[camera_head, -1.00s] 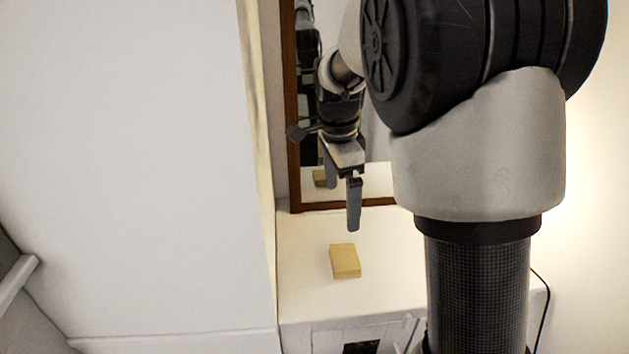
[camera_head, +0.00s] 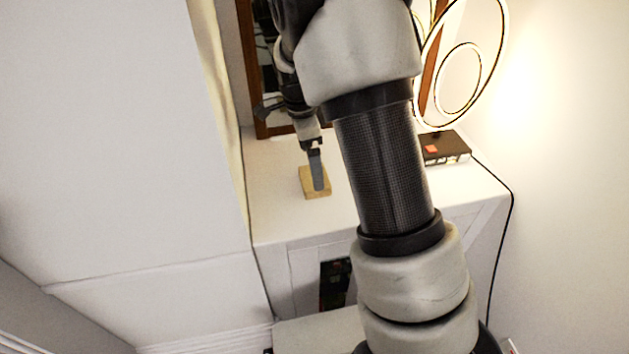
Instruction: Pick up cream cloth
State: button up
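The cream cloth (camera_head: 307,188) is a small tan, folded-looking block lying on the white mantel top (camera_head: 275,215). My gripper (camera_head: 317,178) points down right at the cloth, and a grey finger covers part of it in this view. Only one finger shows clearly, so the gap between the fingers is hidden. I cannot tell whether the finger touches the cloth or is in front of it.
A framed mirror (camera_head: 262,110) stands behind the cloth. A dark box (camera_head: 445,148) with a red patch and a looped ring lamp (camera_head: 462,78) are at the right. A white wall block (camera_head: 110,130) rises at the left. My arm hides the middle of the top.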

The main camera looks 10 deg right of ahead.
jog(key=f, duration=0.5)
jog(key=shift+d+b, duration=0.3)
jog(key=shift+b, duration=0.1)
jog(key=c, duration=1.2)
jog(key=shift+o, duration=0.2)
notch_tip(320, 180, up, 10)
jog(key=p, duration=0.1)
